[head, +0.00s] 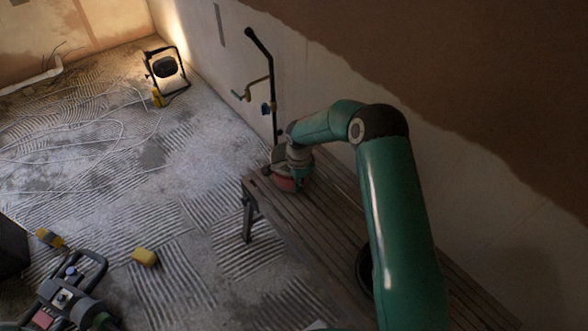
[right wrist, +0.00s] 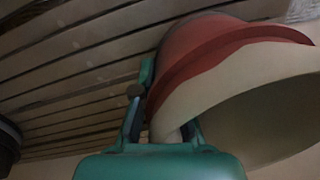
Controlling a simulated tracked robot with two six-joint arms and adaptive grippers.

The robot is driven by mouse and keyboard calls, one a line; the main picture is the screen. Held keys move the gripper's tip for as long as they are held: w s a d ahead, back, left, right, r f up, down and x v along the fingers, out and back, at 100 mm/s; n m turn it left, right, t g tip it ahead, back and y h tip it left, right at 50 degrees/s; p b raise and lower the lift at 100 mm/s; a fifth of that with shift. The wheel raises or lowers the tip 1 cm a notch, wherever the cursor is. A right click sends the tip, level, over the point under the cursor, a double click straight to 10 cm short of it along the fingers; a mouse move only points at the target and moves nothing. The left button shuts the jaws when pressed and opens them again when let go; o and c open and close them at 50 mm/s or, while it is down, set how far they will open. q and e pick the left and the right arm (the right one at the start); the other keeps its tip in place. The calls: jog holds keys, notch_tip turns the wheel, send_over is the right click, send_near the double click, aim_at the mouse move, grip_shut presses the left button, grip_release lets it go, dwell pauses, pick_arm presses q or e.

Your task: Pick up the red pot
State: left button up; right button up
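The red pot (head: 288,184) is at the far end of the slatted bench (head: 330,230), partly hidden by my gripper in the head view. In the right wrist view the pot (right wrist: 220,45) is large, red outside with a wide cream rim and a shaded cream inside. My right gripper (head: 291,172) is at the pot. In the right wrist view its green fingers (right wrist: 163,110) reach to the pot's edge; the left finger lies against the red side, and the other is partly hidden by the rim. How tightly they close is unclear. I do not make out my left gripper.
A dark upright pole (head: 270,80) with fittings stands by the wall, just beyond the pot. A lit work lamp (head: 165,68) stands on the floor farther back. A yellow sponge-like block (head: 145,257) lies on the ridged floor. A dark round object (right wrist: 8,140) is on the bench.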

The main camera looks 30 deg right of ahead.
jog(key=shift+r, duration=0.15)
grip_shut()
notch_tip(320, 180, up, 20)
jog(key=p, duration=0.2)
dwell(0.3)
jog(key=shift+d, duration=0.1)
